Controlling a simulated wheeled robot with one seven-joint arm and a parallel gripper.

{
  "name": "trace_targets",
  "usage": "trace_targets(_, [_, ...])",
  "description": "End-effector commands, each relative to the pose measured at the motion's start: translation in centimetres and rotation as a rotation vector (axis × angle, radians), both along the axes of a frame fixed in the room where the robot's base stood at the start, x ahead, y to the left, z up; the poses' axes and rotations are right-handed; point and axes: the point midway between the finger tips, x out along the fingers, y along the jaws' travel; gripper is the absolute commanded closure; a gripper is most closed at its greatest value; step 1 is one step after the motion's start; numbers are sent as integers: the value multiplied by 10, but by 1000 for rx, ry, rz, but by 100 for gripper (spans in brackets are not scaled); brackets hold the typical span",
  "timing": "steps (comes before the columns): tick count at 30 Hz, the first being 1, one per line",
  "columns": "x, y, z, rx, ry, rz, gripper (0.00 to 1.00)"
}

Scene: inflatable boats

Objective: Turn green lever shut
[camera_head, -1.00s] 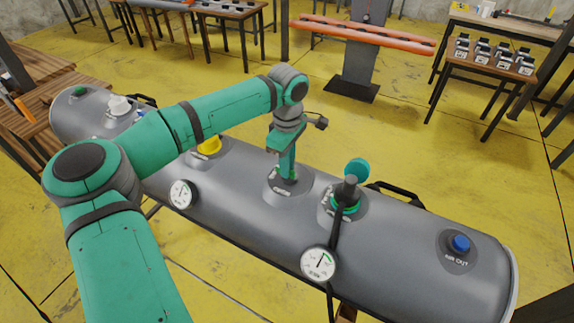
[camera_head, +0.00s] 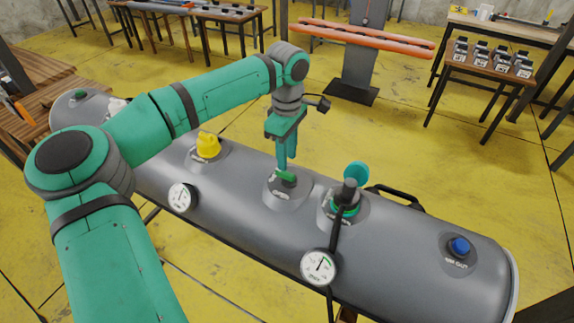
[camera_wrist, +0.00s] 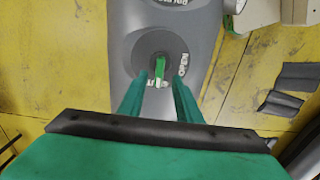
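The green lever (camera_head: 287,177) sits on a round dark mount on top of the grey cylindrical tank (camera_head: 400,240). In the wrist view the lever (camera_wrist: 160,70) lies lengthwise in the picture, with white lettering beside it and below it, too small to read surely. My gripper (camera_head: 283,168) points down just above the lever in the head view. In the wrist view its two green fingers (camera_wrist: 159,78) are spread apart, with the lever showing between and beyond their tips. Nothing is held. I cannot tell whether a finger touches the lever.
A black hose fitting with a teal cap (camera_head: 356,173) stands right of the lever. A yellow knob (camera_head: 208,144) is to the left, and a blue knob (camera_head: 461,245) is at the right end. Gauges (camera_head: 318,266) face front. A black handle (camera_head: 398,197) sticks out behind.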

Motion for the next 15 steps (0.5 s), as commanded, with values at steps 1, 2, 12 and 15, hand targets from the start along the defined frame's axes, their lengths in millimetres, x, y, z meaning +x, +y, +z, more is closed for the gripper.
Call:
trace_targets(1, [1,0,10,1,-3,1,69])
trace_targets(2, [1,0,16,0,-2,0,69])
trace_targets(12, [0,0,51,-1,0,-2,69])
trace_targets(15, [0,0,53,-1,0,-2,69])
